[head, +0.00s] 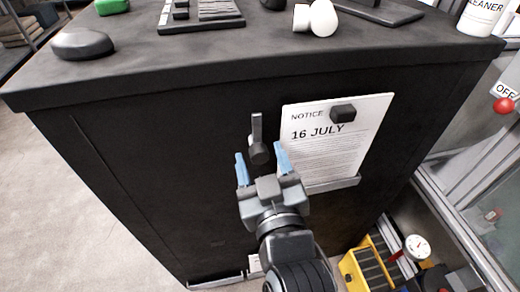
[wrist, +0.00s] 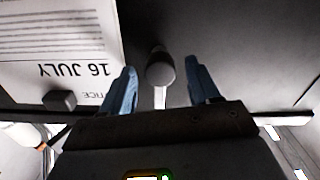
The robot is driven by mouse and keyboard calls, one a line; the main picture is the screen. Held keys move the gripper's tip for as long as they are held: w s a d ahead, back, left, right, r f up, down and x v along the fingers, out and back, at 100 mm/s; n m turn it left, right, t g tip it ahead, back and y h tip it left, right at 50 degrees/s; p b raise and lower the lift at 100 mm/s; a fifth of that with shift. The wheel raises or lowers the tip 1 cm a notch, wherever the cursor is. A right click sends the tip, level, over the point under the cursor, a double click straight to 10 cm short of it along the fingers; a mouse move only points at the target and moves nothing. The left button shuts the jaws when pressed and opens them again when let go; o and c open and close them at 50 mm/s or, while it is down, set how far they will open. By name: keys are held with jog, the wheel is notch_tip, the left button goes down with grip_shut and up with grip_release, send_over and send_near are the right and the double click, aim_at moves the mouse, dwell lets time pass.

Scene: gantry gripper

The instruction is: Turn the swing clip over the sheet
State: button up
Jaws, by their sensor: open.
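The swing clip (head: 258,145) is on the dark cabinet front, left of the sheet and apart from it. Its thin grey arm points up from a dark round knob. In the wrist view the knob and arm (wrist: 160,96) show between my fingers. The white sheet (head: 325,155), headed "NOTICE 16 JULY", also shows upside down in the wrist view (wrist: 50,40). A dark block (head: 343,113) sits at its top, and a ledge runs along its bottom edge. My gripper (head: 261,163) is open, its blue fingers on either side of the knob. I cannot tell whether they touch it.
The cabinet top (head: 230,55) overhangs the front above the clip. On it are a dark rounded object (head: 82,44), a keypad-like device (head: 202,14), a white object (head: 318,18) and a cleaner bottle (head: 482,15). A yellow case (head: 370,265) stands low at the right.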

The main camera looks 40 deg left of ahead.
jog(key=shift+w+a, duration=0.45)
jog(key=shift+a, duration=0.15)
jog(key=shift+c, duration=0.4)
grip_shut()
